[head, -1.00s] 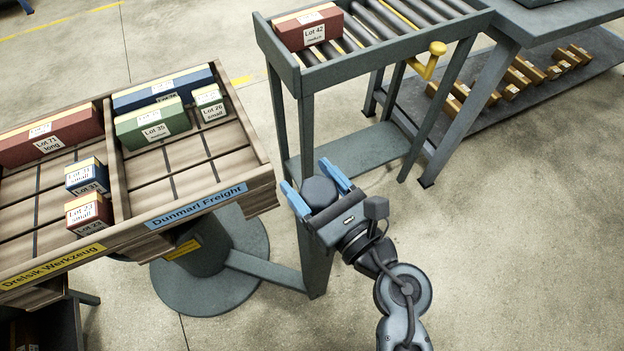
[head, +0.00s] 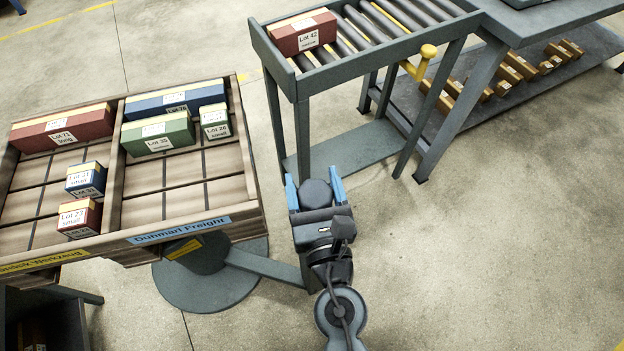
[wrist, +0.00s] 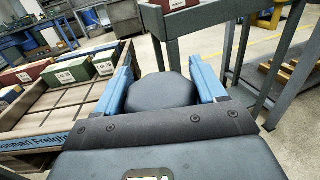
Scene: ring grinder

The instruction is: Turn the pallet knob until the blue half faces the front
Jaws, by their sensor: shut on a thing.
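My gripper (head: 314,186) is shut on the dark, many-sided knob (head: 316,195), one blue finger on each side. The wrist view shows the knob (wrist: 160,92) between the fingers. The knob's post joins a low arm to the pallet's round grey base (head: 215,285). The wooden pallet (head: 100,248) is to the left. Its right half bears a blue Dunmarl Freight label (head: 180,230), its left half a yellow Dreisik Werkzeug label (head: 45,261), partly cut off at the left edge. The labelled front edge slants slightly up to the right.
The right half holds several boxes, including green Lot 35 (head: 158,136). A roller conveyor (head: 375,50) with red Lot 42 (head: 302,37) stands behind the knob. Open floor lies to the right.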

